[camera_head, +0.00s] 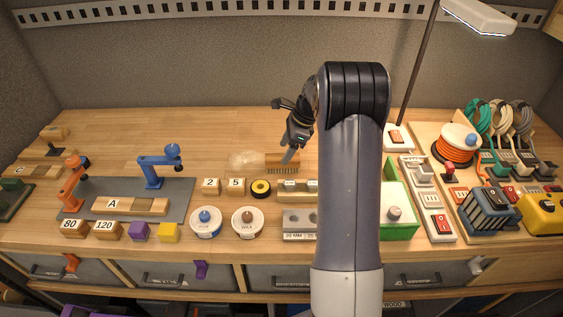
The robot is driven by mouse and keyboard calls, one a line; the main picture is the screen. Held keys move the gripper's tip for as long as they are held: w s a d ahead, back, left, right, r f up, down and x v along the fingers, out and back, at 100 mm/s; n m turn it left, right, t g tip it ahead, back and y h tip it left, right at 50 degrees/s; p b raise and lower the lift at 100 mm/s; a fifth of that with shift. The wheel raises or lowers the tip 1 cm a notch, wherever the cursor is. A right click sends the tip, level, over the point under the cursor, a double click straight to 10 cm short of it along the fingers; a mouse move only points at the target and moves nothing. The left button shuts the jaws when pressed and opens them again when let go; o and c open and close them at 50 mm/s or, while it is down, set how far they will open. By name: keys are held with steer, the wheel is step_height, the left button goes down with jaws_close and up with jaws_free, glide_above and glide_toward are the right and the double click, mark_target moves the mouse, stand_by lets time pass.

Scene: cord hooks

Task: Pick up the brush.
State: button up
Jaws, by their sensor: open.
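The brush (278,164) lies on the wooden bench near the middle, with a brown wooden body and dark bristles along its lower edge. My gripper (287,158) is open, with its fingers reaching down over the brush. One fingertip overlaps the brush in the picture; I cannot tell whether it touches. The arm stands just right of the brush and hides the bench behind it.
A pale heap (246,160) lies at the brush's left end. A labelled wooden block (296,190) is close to the arm. The bench behind the brush is clear.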

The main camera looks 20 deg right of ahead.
mark_target(281, 157)
steer(key=p+x, duration=0.1)
steer(key=x, duration=0.3)
steer(key=shift+s+f, duration=0.1)
steer(key=shift+f, duration=0.15)
steer(key=shift+a+f, duration=0.1)
steer(key=shift+f, duration=0.1)
steer(key=shift+f, duration=0.25)
steer(key=shift+c, duration=0.3)
steer(key=c, duration=1.1)
